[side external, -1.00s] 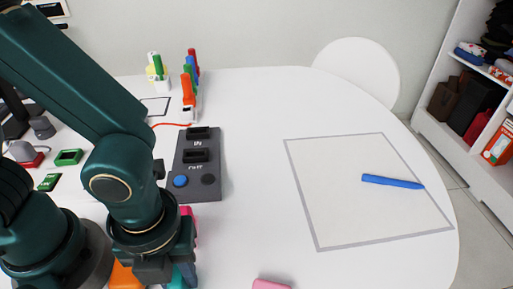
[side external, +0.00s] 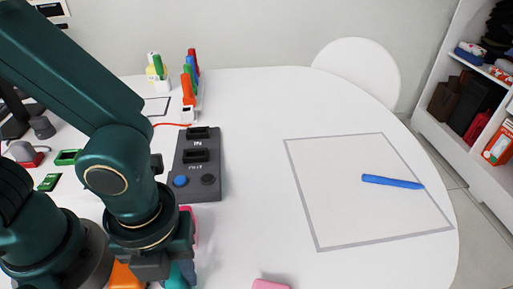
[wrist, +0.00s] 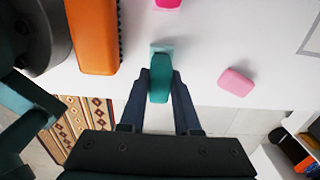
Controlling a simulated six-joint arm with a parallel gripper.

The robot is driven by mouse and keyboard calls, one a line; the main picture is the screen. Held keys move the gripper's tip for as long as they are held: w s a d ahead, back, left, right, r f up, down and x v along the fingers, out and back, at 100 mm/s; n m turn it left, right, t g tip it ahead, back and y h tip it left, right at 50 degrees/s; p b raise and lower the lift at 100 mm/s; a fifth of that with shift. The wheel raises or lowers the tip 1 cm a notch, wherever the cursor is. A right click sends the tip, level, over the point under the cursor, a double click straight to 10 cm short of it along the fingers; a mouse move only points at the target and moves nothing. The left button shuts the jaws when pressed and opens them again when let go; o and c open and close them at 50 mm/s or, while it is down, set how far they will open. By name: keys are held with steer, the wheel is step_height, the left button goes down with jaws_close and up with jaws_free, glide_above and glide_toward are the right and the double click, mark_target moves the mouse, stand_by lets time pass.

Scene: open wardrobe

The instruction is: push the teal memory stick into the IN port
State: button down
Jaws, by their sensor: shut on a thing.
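The teal memory stick (wrist: 160,85) is between the fingers of my gripper (wrist: 161,82) in the wrist view, and the gripper is shut on it. In the side view the stick (side external: 176,278) shows only in part at the bottom edge, below my wrist. The dark grey port block (side external: 196,165) stands behind and to the right of my arm. Its IN port (side external: 199,133) is the slot at the far end, above the IN label. A second slot, the OUT port (side external: 195,156), lies nearer. My gripper is apart from the block, on its near side.
A grey-framed area (side external: 360,200) holds a blue pen (side external: 392,181). A rack of coloured sticks (side external: 190,85) stands behind the port block. The table's middle is clear.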

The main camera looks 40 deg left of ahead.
mark_target(174, 271)
steer(key=shift+r, duration=0.65)
steer(key=shift+r, duration=1.9)
steer(key=shift+r, duration=0.3)
steer(key=r, duration=0.2)
steer(key=shift+w+a+r+n, duration=0.25)
steer(key=shift+r+n, duration=0.05)
steer(key=shift+r, duration=0.05)
steer(key=w+a+n, duration=0.3)
steer(key=n, duration=0.1)
steer(key=w+a+n, duration=0.3)
steer(key=n, duration=0.1)
steer(key=shift+w+a+n, duration=0.1)
steer(key=shift+w+n, duration=0.05)
steer(key=shift+n, duration=0.15)
steer(key=w+a+f+n, duration=0.1)
steer(key=w+a+n, duration=0.7)
steer(key=w+a, duration=1.1)
steer(key=shift+w+a+n, duration=0.25)
steer(key=shift+w+n, duration=0.15)
steer(key=shift+w, duration=0.15)
